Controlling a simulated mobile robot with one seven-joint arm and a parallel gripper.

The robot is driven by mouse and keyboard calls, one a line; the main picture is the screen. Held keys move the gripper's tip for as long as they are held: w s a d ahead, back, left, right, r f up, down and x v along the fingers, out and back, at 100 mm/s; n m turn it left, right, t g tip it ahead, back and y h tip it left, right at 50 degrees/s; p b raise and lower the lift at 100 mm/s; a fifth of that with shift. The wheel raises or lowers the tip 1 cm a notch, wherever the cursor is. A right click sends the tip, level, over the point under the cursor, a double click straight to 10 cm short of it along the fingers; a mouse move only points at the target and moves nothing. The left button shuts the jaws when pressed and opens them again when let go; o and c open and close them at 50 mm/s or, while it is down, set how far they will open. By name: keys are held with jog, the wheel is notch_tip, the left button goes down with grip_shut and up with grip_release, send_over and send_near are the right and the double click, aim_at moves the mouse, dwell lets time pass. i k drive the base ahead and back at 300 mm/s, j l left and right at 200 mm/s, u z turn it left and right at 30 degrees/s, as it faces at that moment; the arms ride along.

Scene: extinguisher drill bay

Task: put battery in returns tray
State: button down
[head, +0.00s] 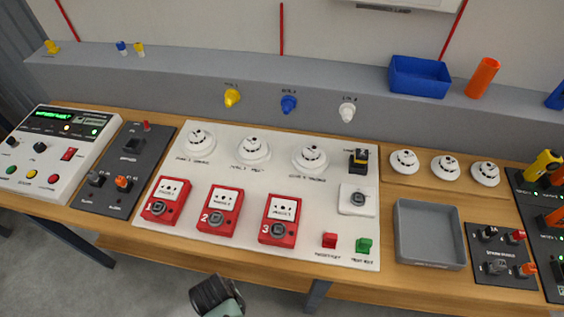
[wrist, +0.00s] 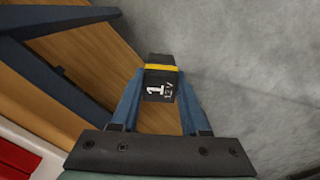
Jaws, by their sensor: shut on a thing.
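The battery (wrist: 161,91) is a black block with a yellow band and a white "1 12V" label. In the wrist view my gripper (wrist: 160,76) is shut on it, with one blue finger on each side. Part of my arm shows at the bottom edge of the head view, but the battery cannot be seen there. A grey open tray (head: 400,240) lies on the bench right of the white board and looks empty. Its front label is too small to read, so I cannot confirm that it is the returns tray.
The white board (head: 150,225) carries red call points (head: 220,211), detectors and a black block with a yellow top (head: 359,160). A dark switch panel (head: 482,240) stands right of the tray. A blue bin (head: 418,77) and an orange cylinder (head: 483,77) stand on the back ledge.

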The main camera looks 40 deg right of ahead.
aim_at(425, 236)
jog(key=k+l+z, duration=0.1)
jog(key=k+l, duration=0.25)
jog(key=k+l+z, duration=0.1)
jog(key=k+l, duration=0.2)
jog(key=l, duration=0.25)
jog(key=k+l+z, duration=0.15)
jog(key=k+l, duration=0.15)
jog(key=l, duration=0.15)
